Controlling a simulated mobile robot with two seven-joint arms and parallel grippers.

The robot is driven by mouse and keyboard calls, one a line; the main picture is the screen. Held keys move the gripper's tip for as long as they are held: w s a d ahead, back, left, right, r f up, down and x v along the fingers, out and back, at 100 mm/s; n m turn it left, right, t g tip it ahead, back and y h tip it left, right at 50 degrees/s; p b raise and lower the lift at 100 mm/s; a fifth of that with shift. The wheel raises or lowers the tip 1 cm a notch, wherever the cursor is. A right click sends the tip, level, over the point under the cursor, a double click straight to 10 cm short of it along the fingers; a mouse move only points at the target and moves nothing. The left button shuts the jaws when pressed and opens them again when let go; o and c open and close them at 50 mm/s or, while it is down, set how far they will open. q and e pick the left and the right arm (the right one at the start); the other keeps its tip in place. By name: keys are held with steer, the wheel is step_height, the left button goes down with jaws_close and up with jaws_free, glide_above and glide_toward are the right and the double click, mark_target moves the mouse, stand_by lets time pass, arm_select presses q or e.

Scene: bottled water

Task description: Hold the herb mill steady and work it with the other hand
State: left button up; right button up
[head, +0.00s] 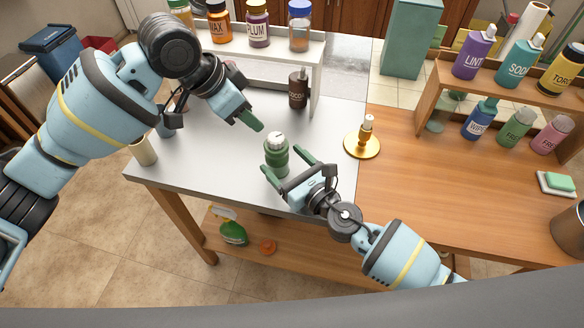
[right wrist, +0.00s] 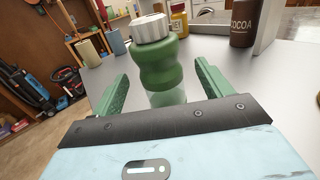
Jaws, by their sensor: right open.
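The herb mill (head: 276,157) is a green bottle-shaped mill with a silver cap and a clear lower part. It stands upright on the grey table near its front edge. My right gripper (head: 289,169) is open, with one green finger on each side of the mill. In the right wrist view the mill (right wrist: 160,66) stands between the spread fingers, with a gap on both sides; its base is hidden by my gripper. My left gripper (head: 250,121) hangs above and behind the mill, apart from it. Only one green finger shows clearly, so its opening is unclear.
A gold dish (head: 362,144) with a small bottle stands to the right. A cream cup (head: 144,151) is at the left edge. The table around the mill is clear.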

mark_target(272, 150)
steer(key=x, duration=0.4)
steer(key=shift+w+a+r, duration=0.2)
steer(key=shift+a, duration=0.05)
steer(key=shift+w+a+f, duration=0.15)
steer(key=shift+w, duration=0.15)
steer(key=c, duration=1.1)
steer(key=shift+c, duration=0.2)
steer(key=o, duration=0.3)
steer(key=shift+c, duration=0.9)
